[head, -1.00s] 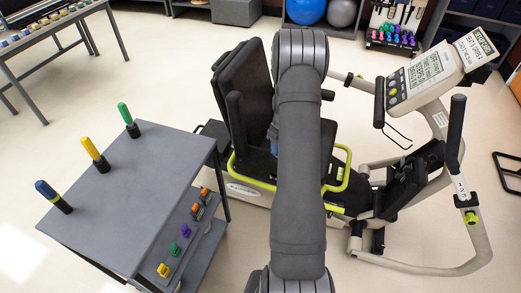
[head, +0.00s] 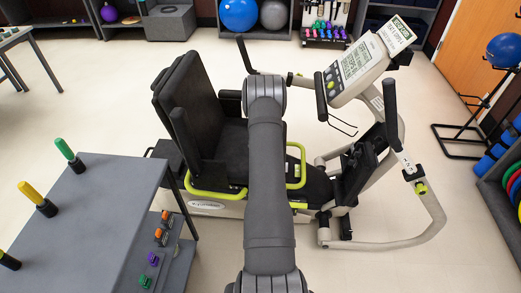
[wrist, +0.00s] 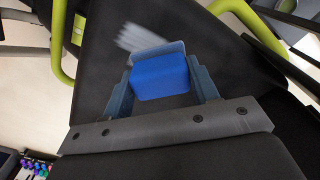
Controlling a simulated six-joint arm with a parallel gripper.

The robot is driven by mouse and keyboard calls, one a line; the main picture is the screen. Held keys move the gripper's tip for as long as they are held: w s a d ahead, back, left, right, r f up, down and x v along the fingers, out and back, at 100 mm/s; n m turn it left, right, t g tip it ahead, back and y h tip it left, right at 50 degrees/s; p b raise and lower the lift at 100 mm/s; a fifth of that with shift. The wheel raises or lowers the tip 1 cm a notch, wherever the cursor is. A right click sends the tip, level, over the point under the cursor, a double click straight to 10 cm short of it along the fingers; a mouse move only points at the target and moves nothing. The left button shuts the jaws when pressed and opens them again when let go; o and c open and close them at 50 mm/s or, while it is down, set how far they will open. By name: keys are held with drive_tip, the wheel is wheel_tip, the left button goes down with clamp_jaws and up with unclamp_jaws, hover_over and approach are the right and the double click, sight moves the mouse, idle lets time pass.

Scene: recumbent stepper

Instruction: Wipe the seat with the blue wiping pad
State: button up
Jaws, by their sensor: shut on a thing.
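The black seat (head: 228,150) of the stepper shows in the head view between the backrest and my arm, which covers its right part. In the wrist view the dark seat surface (wrist: 225,65) lies beneath my gripper. My gripper (wrist: 160,70) is shut on the blue wiping pad (wrist: 160,80), one finger on each side. A whitish streaked patch (wrist: 138,37) shows on the seat just beyond the pad. I cannot tell whether the pad touches the seat. In the head view my gripper and the pad are hidden behind my arm.
The backrest (head: 190,110) stands at the seat's left, with yellow-green rails (head: 296,165) alongside. The console (head: 353,65) and handlebars are at the right. A grey cart (head: 85,225) with coloured-handled tools stands at the front left. Open floor lies at the right.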

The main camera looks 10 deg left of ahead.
wheel_tip(320, 180, down, 3)
drive_tip(key=shift+d+f, duration=0.2)
drive_tip(key=shift+d, duration=0.35)
drive_tip(key=shift+d+f, duration=0.2)
drive_tip(key=shift+d, duration=0.35)
drive_tip(key=shift+c, duration=0.4)
drive_tip(key=d, duration=0.3)
drive_tip(key=shift+d, duration=0.15)
drive_tip(key=shift+a, duration=2.75)
drive_tip(key=shift+d, duration=1.15)
drive_tip(key=d, duration=0.3)
drive_tip(key=shift+d, duration=0.25)
drive_tip(key=w+a, duration=0.3)
drive_tip(key=shift+w+a, duration=0.3)
drive_tip(key=shift+a, duration=0.05)
drive_tip(key=shift+s+a, duration=0.1)
drive_tip(key=shift+a, duration=2.65)
drive_tip(key=shift+d, duration=2.75)
drive_tip(key=a, duration=0.5)
drive_tip(key=shift+a, duration=0.1)
drive_tip(key=shift+a+r, duration=0.2)
drive_tip(key=shift+r, duration=0.05)
wheel_tip(320, 180, up, 8)
